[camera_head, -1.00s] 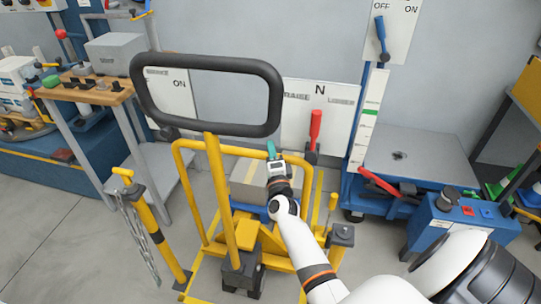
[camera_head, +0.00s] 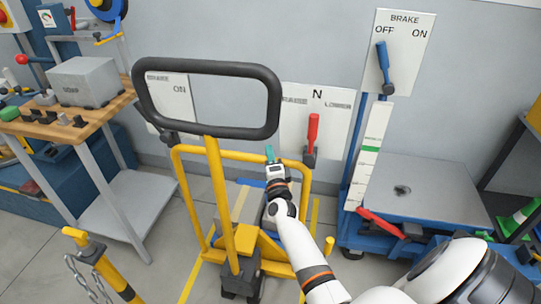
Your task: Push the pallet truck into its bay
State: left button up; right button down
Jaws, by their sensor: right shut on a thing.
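The pallet truck is yellow, with a black loop handle (camera_head: 207,66) on a yellow post (camera_head: 218,190) and a yellow tube frame (camera_head: 190,200) behind it. My right gripper (camera_head: 270,158) is shut on the top rail of that frame, right of the post. A grey box-like load (camera_head: 238,200) shows partly behind the post. Yellow floor lines (camera_head: 188,284) show beside the truck, but the truck and my arm hide much of the bay. My left gripper is not in view.
A yellow-black post with a chain (camera_head: 118,278) stands at front left. A workbench (camera_head: 60,128) is at left. A blue-framed lift table (camera_head: 425,190) stands close at right. The wall with lever panels (camera_head: 318,115) is behind.

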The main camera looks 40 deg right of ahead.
jog(key=c, duration=1.5)
grip_release()
jog(key=o, duration=0.3)
jog(key=shift+w+d, duration=0.1)
jog(key=shift+d, duration=0.05)
jog(key=shift+o, duration=0.2)
jog(key=v, duration=1.2)
jog(key=shift+f, duration=0.15)
